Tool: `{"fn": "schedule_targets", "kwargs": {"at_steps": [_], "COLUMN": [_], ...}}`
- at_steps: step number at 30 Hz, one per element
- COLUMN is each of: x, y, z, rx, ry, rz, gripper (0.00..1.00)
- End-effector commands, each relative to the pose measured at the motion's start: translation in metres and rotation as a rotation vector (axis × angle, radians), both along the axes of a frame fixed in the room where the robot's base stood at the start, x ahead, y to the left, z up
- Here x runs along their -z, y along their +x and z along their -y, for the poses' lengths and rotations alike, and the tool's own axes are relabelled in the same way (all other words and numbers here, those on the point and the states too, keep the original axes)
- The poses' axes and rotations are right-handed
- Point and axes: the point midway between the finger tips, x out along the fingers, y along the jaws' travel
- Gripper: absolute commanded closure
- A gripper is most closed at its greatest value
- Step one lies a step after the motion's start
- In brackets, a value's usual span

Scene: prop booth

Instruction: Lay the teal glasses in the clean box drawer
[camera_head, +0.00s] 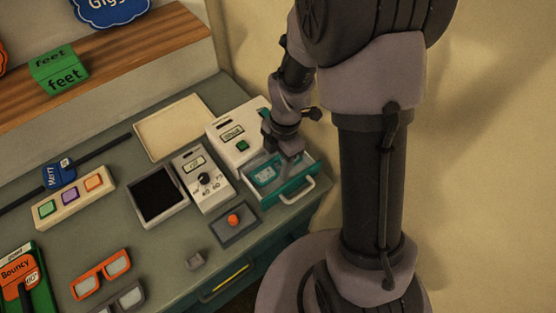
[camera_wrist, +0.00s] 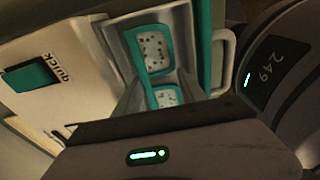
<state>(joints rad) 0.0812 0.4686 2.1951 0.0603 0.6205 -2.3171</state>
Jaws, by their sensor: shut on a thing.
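The teal glasses (camera_head: 265,173) are in the open drawer (camera_head: 309,184) of the white clean box (camera_head: 226,130). In the wrist view the glasses (camera_wrist: 149,72) show a teal frame and two pale lenses with dark specks, between the drawer's walls (camera_wrist: 190,45). My gripper (camera_head: 288,159) reaches down into the drawer from above and is shut on the glasses at their right end in the head view. Its fingertips are mostly hidden, so I cannot tell whether the glasses touch the drawer floor.
A dial box (camera_head: 203,180) stands left of the clean box. A red-button pad (camera_head: 234,222) lies in front of it. Orange glasses (camera_head: 100,274) and grey glasses (camera_head: 124,299) lie near the front edge. A cream tray (camera_head: 174,127) lies behind.

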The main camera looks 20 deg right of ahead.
Motion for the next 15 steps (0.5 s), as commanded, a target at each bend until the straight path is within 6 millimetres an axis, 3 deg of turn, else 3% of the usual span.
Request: {"fn": "schedule_targets", "kwargs": {"at_steps": [15], "x": [0.0024], "y": [0.0001], "z": [0.0], "rx": [0.0], "ry": [0.0], "rz": [0.0], "gripper": [0.91]}}
